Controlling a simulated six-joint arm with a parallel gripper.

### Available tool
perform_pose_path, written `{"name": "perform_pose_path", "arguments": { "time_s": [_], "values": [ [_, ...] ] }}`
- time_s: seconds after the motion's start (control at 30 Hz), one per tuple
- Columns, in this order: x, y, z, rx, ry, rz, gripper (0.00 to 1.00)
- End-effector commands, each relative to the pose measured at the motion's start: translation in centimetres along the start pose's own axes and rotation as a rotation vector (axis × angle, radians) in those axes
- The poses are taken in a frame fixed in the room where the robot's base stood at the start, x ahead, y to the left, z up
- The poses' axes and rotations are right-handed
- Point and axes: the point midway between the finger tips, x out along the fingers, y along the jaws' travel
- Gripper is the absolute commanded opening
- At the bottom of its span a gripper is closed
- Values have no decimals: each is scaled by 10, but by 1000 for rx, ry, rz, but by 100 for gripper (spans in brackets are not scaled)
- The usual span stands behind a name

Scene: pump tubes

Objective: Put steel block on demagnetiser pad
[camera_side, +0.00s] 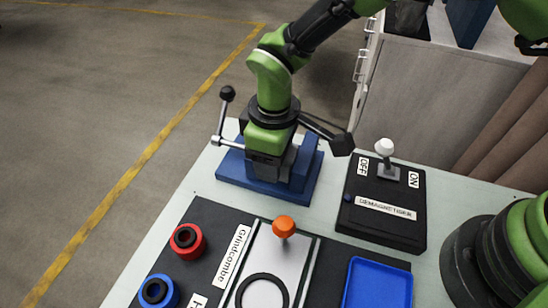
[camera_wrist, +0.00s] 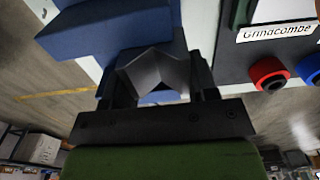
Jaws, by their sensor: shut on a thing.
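My gripper (camera_side: 270,172) points down into a blue vise (camera_side: 229,170) at the back left of the table. In the wrist view, my gripper (camera_wrist: 155,92) is shut on a dark grey, angular steel block (camera_wrist: 158,68). The blue vise (camera_wrist: 105,38) is right beside the block there. In the side view my fingers and the vise hide the block, and I cannot tell whether it still touches the vise. The black demagnetiser (camera_side: 382,222) stands right of the vise, with OFF and ON labels and a white-knobbed lever (camera_side: 386,152). Its top is free of any block.
A silver handle with a black ball (camera_side: 227,94) rises at the vise's left. On the front mat are a red ring (camera_side: 198,243), a blue ring (camera_side: 170,294), a grey plate with an orange knob (camera_side: 284,226) and a blue tray (camera_side: 378,285).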

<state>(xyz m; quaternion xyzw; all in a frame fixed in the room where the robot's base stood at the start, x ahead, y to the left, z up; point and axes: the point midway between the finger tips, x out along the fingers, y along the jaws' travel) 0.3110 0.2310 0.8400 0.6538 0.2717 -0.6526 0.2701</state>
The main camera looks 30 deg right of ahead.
Motion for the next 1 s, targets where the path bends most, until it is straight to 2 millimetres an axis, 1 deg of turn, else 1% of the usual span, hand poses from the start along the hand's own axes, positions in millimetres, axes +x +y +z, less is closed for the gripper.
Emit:
{"name": "perform_pose_path", "arguments": {
  "time_s": [0.7,1.0],
  "values": [
    [-31,0,0,0,3,0,25],
    [-37,0,0,-1,2,0,25]
  ]
}}
